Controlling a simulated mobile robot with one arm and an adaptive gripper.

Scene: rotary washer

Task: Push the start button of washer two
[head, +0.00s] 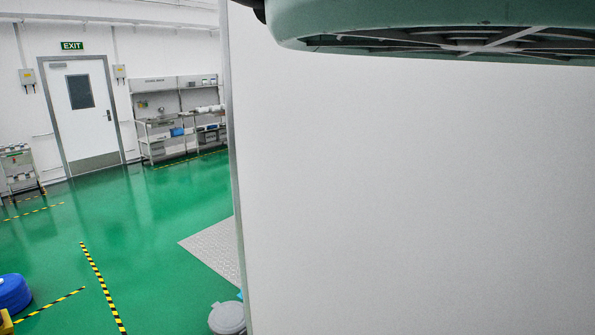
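No start button and no label for washer two show in the head view. A large plain white panel (420,190) fills the right side and hides what is behind it. A pale green rounded body (400,22) with a dark ribbed underside hangs over the top right, cut off by the picture edge. I cannot tell whether either belongs to a washer. My gripper is not in view.
Open green floor (150,230) with yellow-black tape lies at left. A blue drum (14,293), a grey round lid (227,318) and a metal floor plate (215,248) stand or lie there. A white door (82,110) and shelving (178,118) are at the back.

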